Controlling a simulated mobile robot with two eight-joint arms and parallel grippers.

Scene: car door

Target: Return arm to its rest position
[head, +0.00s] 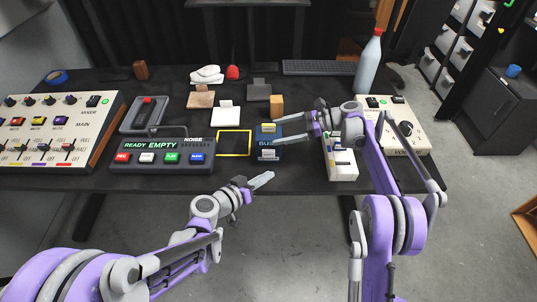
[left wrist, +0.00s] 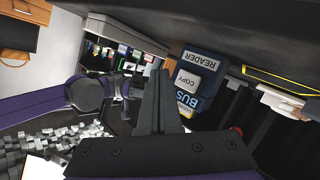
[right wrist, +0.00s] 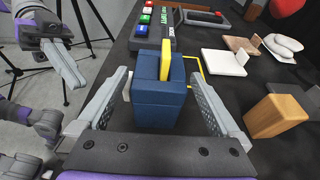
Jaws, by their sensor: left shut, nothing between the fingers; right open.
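My left gripper (head: 262,180) is in front of the table's near edge in the head view. It is shut and empty, and its closed fingers (left wrist: 158,95) point up in the left wrist view. My right gripper (head: 281,131) is open above the table, beside the blue reader box (head: 268,134). In the right wrist view the blue box (right wrist: 158,100) appears between the spread fingers, apart from both, with a yellow piece (right wrist: 167,62) standing up at its top.
A yellow-outlined square (head: 234,143) lies left of the box. A button panel (head: 162,155), mixer (head: 55,125), white device (head: 341,165) and dial panel (head: 402,128) stand around it. A wooden block (head: 277,105) and bottle (head: 368,65) are behind. Open floor lies before the table.

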